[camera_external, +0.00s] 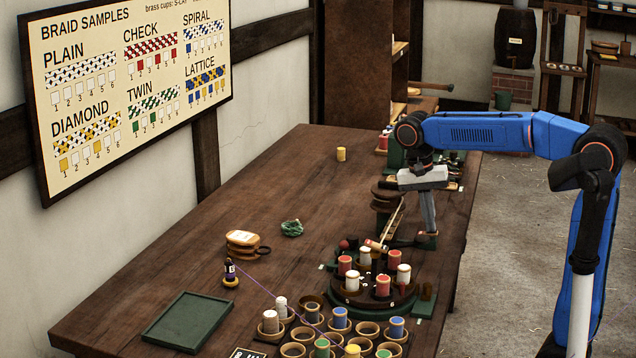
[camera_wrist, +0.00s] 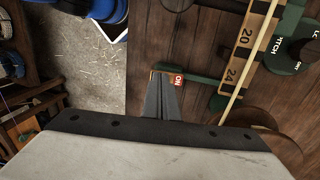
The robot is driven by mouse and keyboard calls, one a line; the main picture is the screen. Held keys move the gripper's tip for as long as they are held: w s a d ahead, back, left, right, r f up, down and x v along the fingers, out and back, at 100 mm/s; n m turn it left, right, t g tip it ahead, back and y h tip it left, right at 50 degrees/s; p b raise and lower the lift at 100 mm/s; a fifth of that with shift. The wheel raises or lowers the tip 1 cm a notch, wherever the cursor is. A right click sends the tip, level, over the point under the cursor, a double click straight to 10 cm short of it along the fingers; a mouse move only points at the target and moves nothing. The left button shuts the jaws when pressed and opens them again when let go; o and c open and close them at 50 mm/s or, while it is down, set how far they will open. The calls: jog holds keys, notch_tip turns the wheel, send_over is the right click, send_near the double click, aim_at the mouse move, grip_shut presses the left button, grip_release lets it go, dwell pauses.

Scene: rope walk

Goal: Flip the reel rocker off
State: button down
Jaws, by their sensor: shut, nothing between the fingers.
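The reel rocker appears to be the small switch on a green base (camera_external: 427,241) by the table's right edge, beside the round braiding stand. In the wrist view its red ON face (camera_wrist: 176,80) shows just right of my fingertips. My gripper (camera_external: 430,231) points straight down with its fingers together and empty, right above or on the switch. The fingers also show in the wrist view (camera_wrist: 160,88), covering part of the rocker. I cannot tell whether they touch it, and the rocker's tilt is too small to make out.
A round stand with red and white bobbins (camera_external: 372,290) is close in front. A scale marked 20 and 24 (camera_wrist: 247,45) and dark wooden discs (camera_wrist: 245,118) lie to the right in the wrist view. The green tray (camera_external: 188,321) is far left. Open floor (camera_external: 530,240) lies right of the table.

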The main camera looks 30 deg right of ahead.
dwell(0.3)
jog(key=shift+s+d+f+t+y, duration=0.35)
jog(key=shift+s+f+t+y, duration=0.1)
jog(key=shift+t+y, duration=0.15)
jog(key=shift+f, duration=0.1)
jog(key=shift+w+a, duration=0.65)
jog(key=shift+a, duration=0.05)
